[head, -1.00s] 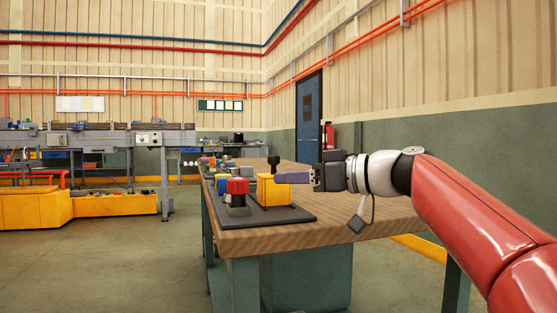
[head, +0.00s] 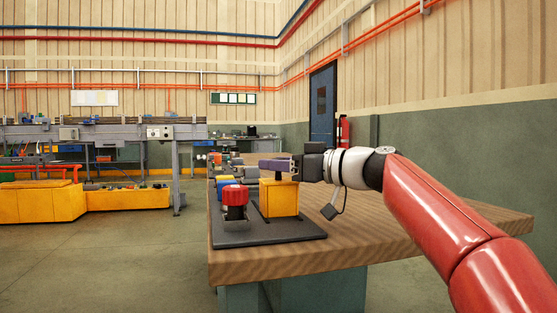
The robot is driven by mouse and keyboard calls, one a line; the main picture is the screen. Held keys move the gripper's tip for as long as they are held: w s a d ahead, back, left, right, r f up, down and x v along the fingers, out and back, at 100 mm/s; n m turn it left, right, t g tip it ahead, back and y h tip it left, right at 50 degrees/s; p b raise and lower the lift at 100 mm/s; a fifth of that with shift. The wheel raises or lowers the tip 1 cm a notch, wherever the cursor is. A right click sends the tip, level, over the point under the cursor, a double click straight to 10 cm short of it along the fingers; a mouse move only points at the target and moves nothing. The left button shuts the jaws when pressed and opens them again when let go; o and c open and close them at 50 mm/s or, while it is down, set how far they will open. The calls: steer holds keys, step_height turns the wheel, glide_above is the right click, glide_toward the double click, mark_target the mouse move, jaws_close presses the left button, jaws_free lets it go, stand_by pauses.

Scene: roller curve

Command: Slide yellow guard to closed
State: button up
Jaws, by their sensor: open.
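The yellow guard (head: 282,199) is a box-like block standing on a dark base plate (head: 268,235) on the wooden table. A dark post shows at its top, partly hidden behind my gripper. My gripper (head: 274,164) reaches in from the right, with its purplish fingers just above the guard's top, around or in front of the post; I cannot tell which. The jaws are open. Whether the fingers touch the guard or post cannot be told from this view.
A red knob (head: 236,195) on a dark stem stands left of the guard on the same plate. Several small coloured parts lie farther back on the table. The wooden table top (head: 400,245) is clear at the front right.

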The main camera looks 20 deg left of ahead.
steer(key=shift+a, duration=0.25)
steer(key=shift+c, duration=0.3)
jaws_close()
steer(key=w+a+p, duration=0.1)
steer(key=w+p, duration=0.1)
steer(key=w+a+p, duration=0.3)
steer(key=w+p, duration=0.1)
steer(key=w, duration=0.1)
steer(key=shift+w+a+r+p, duration=0.1)
steer(key=shift+a+r+p, duration=0.05)
steer(key=shift+r+p, duration=0.2)
steer(key=shift+w+a+f, duration=0.15)
steer(key=shift+w+f, duration=0.05)
steer(key=shift+w, duration=0.2)
steer(key=shift+o, duration=0.3)
jaws_free()
steer(key=shift+w+a+f, duration=0.1)
steer(key=shift+f, duration=0.05)
